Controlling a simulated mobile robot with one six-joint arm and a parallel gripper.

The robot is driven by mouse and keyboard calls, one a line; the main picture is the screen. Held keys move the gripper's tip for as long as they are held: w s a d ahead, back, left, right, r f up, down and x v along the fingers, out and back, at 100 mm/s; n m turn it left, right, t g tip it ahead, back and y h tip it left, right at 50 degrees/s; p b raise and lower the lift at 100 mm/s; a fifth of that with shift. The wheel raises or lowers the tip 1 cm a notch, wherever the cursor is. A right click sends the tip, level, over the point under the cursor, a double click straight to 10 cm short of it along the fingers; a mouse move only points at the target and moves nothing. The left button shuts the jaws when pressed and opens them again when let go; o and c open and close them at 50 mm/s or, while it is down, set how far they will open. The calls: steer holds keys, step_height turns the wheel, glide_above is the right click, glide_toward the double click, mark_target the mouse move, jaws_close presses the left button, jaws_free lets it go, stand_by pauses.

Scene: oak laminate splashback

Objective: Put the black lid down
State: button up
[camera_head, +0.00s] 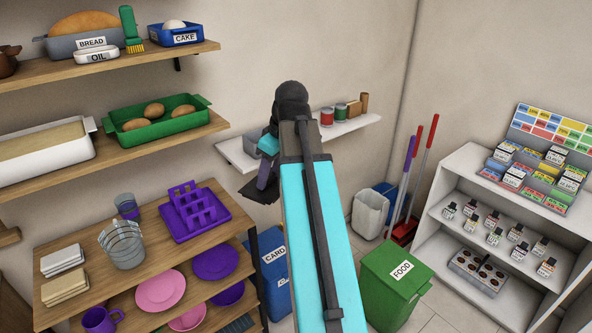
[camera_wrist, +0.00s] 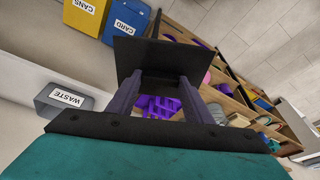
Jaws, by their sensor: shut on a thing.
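The black lid (camera_wrist: 140,58) is a flat dark panel held up in front of the wrist camera. In the head view the lid (camera_head: 260,192) shows as a small dark plate, tilted, at the lower end of my gripper (camera_head: 267,172). In the wrist view both fingers of my gripper (camera_wrist: 158,88) are shut on the lid's near part. The lid is in the air, to the right of the purple rack and in front of the wall shelf. My arm hides part of the space behind it.
A grey WASTE box (camera_wrist: 62,100) stands on the white wall shelf (camera_head: 345,127). Blue CARD bin (camera_head: 273,262) and green FOOD bin (camera_head: 393,285) stand below on the floor. The wooden rack (camera_head: 150,240) at left holds a purple rack (camera_head: 195,212), glasses and plates.

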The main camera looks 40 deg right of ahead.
steer(key=w+a+f+m, duration=0.1)
steer(key=w+a, duration=0.3)
steer(key=a, duration=0.5)
steer(key=w+a+f+m+b, duration=0.1)
steer(key=w+a+f, duration=0.1)
steer(key=w+a, duration=0.3)
steer(key=w+a+f+m+h, duration=0.1)
steer(key=w+a, duration=0.4)
steer(key=a, duration=0.8)
steer(key=shift+a+f+m, duration=0.3)
steer(key=shift+f, duration=0.5)
steer(key=shift+a, duration=0.1)
